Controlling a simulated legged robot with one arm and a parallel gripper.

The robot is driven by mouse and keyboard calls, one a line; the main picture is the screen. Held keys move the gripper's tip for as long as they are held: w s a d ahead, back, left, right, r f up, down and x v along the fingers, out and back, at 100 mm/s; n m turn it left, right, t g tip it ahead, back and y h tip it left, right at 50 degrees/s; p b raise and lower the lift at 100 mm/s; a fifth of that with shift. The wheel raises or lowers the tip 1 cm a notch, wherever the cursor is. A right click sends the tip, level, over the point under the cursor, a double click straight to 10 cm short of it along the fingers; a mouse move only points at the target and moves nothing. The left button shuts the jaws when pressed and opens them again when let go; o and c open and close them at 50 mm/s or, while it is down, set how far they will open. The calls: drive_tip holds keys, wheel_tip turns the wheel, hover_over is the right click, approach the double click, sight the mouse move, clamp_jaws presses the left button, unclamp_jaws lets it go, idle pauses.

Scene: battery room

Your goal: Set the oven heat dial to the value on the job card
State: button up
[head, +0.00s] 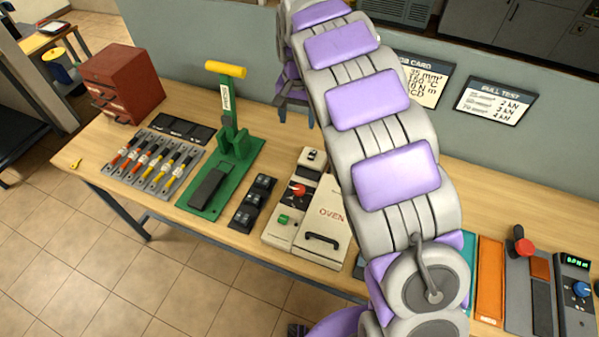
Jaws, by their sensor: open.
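The oven (320,246) is a cream box on the bench, marked OVEN, with a dark handle. Its heat dial (299,190) is a red knob on the left panel, with a green button (283,219) below it. The dial's scale is too small to read. The job card (428,82) is on the grey wall, its left part hidden by my arm. Its lines show "mm²", a second line possibly ending "50 C", and "N m"; the full heat value is unclear. My gripper (296,112) is open and empty, pointing down, above the dial in the picture and apart from it.
A green lever press (226,150) with a yellow handle and black blocks (252,203) stand left of the oven. Several cables (155,160) and a red drawer box (122,82) are further left. A pull test card (496,101) hangs right. My arm covers the bench right of the oven.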

sight(299, 189)
drive_tip(key=f+n+b, duration=0.1)
drive_tip(key=f+n, duration=0.1)
drive_tip(key=f, duration=0.8)
drive_tip(key=s+f+n+b, duration=0.1)
drive_tip(key=f+n+b, duration=0.1)
drive_tip(key=f, duration=0.8)
drive_tip(key=f+n+b, duration=0.1)
drive_tip(key=f+n, duration=0.3)
drive_tip(key=f, duration=0.6)
drive_tip(key=shift+s+d+b, duration=0.2)
drive_tip(key=shift+s+b, duration=0.1)
drive_tip(key=shift+b, duration=0.05)
drive_tip(key=shift+c, duration=0.2)
drive_tip(key=c, duration=1)
drive_tip(key=m, duration=0.3)
drive_tip(key=shift+p, duration=0.3)
drive_tip(key=shift+m, duration=1.8)
